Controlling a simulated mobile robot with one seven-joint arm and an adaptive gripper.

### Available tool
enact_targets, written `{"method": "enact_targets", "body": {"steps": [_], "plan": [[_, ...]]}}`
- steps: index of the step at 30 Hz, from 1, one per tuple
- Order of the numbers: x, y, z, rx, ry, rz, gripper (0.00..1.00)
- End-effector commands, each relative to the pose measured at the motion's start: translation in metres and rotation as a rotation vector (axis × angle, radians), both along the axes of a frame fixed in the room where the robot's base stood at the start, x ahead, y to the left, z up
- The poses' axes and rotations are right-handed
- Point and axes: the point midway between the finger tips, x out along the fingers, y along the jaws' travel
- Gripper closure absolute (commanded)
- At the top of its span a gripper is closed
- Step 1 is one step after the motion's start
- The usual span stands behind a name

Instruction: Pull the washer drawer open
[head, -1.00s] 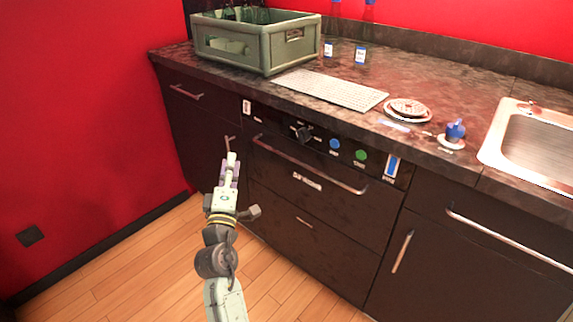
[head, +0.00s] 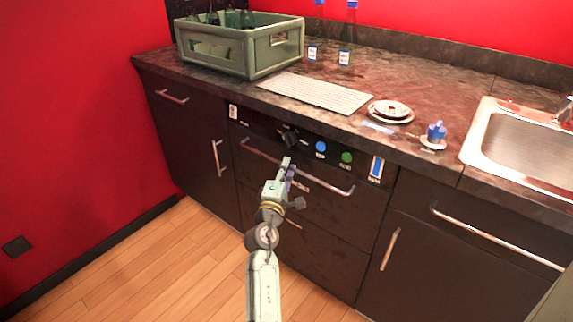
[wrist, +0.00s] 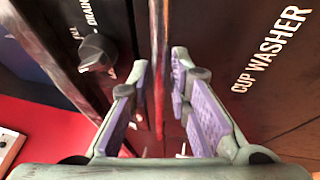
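The washer drawer (head: 335,212) is a dark front under the counter and looks shut. Its long metal handle (head: 335,187) runs along its top, below the control panel. The "CUP WASHER" lettering (wrist: 270,50) shows clearly in the wrist view. My gripper (head: 287,165) is at the middle of the handle and hides part of it. In the wrist view my gripper (wrist: 160,85) is open, with a purple-padded finger on each side of the handle bar (wrist: 158,75). Gaps show between the bar and both fingers.
The control panel has a black knob (head: 289,138), also in the wrist view (wrist: 98,52), and blue and green buttons. A green bottle crate (head: 240,55), grille (head: 315,92) and sink (head: 520,140) are on the counter (head: 420,75). The wooden floor (head: 150,270) is clear at left.

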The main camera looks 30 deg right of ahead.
Motion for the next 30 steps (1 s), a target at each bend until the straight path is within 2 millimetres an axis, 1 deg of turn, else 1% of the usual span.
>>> {"method": "enact_targets", "body": {"steps": [3, 11, 12, 20, 30], "plan": [[0.0048, -0.0054, 0.0015, 0.000, 0.000, 0.000, 0.82], [0.0059, -0.0064, 0.0018, -0.001, -0.001, 0.000, 0.82], [0.0059, -0.0063, 0.0018, -0.001, 0.000, 0.001, 0.82], [0.0058, -0.0062, 0.0018, 0.000, 0.000, 0.001, 1.00], [0.0057, -0.0061, 0.0016, 0.001, -0.001, 0.001, 1.00]]}}
